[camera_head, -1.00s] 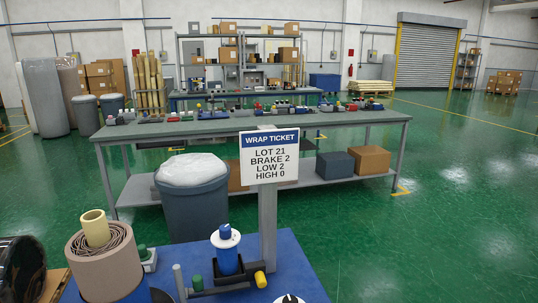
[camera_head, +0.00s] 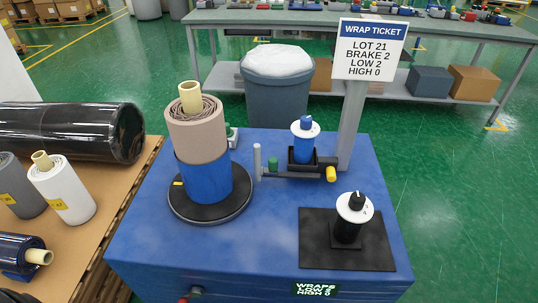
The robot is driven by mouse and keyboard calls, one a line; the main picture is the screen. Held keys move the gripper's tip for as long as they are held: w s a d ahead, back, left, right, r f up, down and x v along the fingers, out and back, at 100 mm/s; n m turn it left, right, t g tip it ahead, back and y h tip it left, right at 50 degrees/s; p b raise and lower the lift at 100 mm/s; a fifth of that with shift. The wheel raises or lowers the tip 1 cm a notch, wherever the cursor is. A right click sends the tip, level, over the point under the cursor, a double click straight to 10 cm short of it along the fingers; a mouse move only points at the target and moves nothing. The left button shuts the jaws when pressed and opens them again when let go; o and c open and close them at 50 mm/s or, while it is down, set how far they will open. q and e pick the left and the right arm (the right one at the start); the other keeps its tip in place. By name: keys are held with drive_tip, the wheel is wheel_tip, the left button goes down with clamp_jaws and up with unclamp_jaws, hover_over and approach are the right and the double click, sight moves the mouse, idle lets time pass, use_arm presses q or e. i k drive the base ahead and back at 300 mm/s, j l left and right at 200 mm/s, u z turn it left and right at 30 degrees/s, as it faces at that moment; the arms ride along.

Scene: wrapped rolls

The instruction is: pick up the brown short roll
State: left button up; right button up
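A short, wide brown-taupe roll (camera_head: 196,136) with a cream core tube sticking up stands upright on a blue cylinder (camera_head: 205,180). The cylinder stands on a round black turntable (camera_head: 211,208) on the left part of the blue table (camera_head: 250,240). It is the only brownish roll in view. Neither of my grippers is in view.
A brown board (camera_head: 97,228) at left holds a long black roll (camera_head: 70,132), a grey roll (camera_head: 18,188), a white roll (camera_head: 68,190) and a dark blue roll (camera_head: 18,250). A dial post (camera_head: 350,215), a blue-topped device (camera_head: 304,145) and a sign (camera_head: 369,50) stand right of the turntable.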

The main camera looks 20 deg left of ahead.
sight(195, 120)
drive_tip(key=l+u, duration=0.1)
drive_tip(key=u, duration=0.6)
